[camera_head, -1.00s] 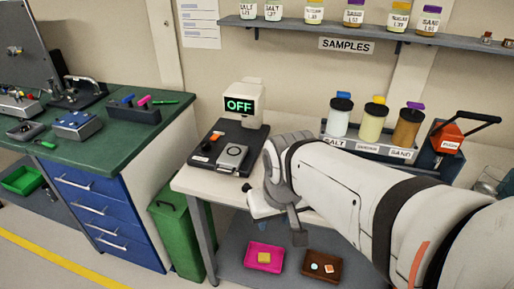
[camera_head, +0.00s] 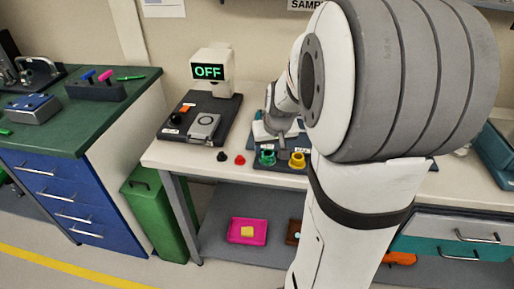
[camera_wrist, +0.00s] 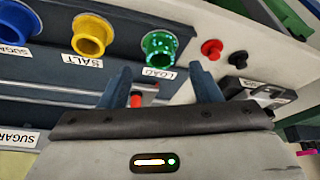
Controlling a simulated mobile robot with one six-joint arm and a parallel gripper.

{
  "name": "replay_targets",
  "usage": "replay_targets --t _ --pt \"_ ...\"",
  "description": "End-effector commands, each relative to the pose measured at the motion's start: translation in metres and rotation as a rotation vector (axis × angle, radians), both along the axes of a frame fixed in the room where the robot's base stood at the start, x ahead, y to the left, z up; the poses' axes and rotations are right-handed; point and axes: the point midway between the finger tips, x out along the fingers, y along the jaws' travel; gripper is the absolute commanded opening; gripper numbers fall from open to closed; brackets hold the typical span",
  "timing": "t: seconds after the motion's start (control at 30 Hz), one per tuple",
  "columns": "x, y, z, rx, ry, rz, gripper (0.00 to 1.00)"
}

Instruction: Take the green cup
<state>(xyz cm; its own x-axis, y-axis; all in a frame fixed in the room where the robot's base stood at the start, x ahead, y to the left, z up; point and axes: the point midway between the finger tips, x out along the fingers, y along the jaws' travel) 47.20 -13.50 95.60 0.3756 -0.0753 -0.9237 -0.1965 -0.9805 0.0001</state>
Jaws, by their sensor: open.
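The green cup (camera_head: 267,157) stands in a dark tray on the white table, left of a yellow cup (camera_head: 297,160). In the wrist view the green cup (camera_wrist: 160,45) shows from above, beside a "LOAD" label, just beyond my gripper's fingertips. My gripper (camera_wrist: 160,70) is open, its two dark fingers apart, with the cup clear of them. In the head view my gripper (camera_head: 278,132) is close behind and above the cup, partly hidden by my arm. The yellow cup (camera_wrist: 92,35) and a blue cup (camera_wrist: 18,20) stand in the same row.
A red knob (camera_wrist: 211,49) and a black knob (camera_wrist: 237,59) are right of the green cup in the wrist view. A dark instrument plate (camera_head: 175,130) with an "OFF" display (camera_head: 208,72) stands at the table's left. My arm hides much of the table's right side.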

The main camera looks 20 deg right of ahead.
Motion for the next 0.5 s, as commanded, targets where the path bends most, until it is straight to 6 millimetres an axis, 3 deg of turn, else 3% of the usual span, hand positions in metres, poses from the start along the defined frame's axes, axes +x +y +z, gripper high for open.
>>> replay_targets --t 0.3,0.5 --pt "0.015 -0.003 -0.041 0.001 0.003 0.0 0.57" --pt "0.018 -0.004 -0.048 0.0 0.0 0.0 0.57"
